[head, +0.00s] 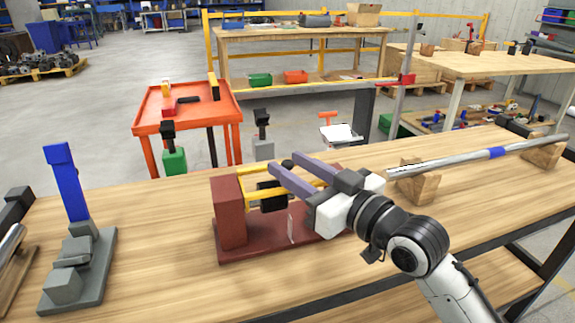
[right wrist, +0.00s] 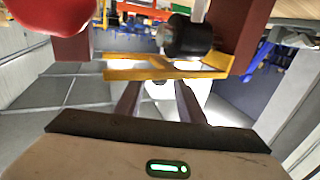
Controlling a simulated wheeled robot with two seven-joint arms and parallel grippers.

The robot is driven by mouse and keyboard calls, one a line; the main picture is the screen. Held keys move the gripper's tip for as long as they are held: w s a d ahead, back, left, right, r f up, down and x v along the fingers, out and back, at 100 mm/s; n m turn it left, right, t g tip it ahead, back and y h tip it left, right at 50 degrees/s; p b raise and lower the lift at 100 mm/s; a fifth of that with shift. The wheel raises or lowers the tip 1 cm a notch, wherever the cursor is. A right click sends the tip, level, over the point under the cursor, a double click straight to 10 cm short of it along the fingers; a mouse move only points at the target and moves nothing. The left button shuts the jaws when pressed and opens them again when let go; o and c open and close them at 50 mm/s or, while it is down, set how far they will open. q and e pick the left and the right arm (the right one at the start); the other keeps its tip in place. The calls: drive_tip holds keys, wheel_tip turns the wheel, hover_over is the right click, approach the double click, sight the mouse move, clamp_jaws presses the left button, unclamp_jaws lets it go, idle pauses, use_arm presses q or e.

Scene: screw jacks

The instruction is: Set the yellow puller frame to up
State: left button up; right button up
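The yellow puller frame (head: 259,198) sits on a dark red screw-jack stand (head: 231,212) on the workbench, its bars running roughly level around a black cylinder (head: 272,203). In the right wrist view the yellow frame (right wrist: 165,70) crosses just beyond my fingertips, with the black cylinder (right wrist: 188,38) above it. My right gripper (head: 281,172) reaches in from the right over the stand. Its two fingers are apart, with no clear grip on the frame. Whether they touch the frame I cannot tell. My left gripper is not in view.
A grey fixture with a blue lever (head: 66,182) stands at the left of the bench. A metal bar (head: 462,159) lies on wooden V-blocks (head: 416,184) at the right. An orange table (head: 187,113) stands behind. The bench between fixture and stand is clear.

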drive_tip(key=shift+x, duration=0.95)
clamp_jaws()
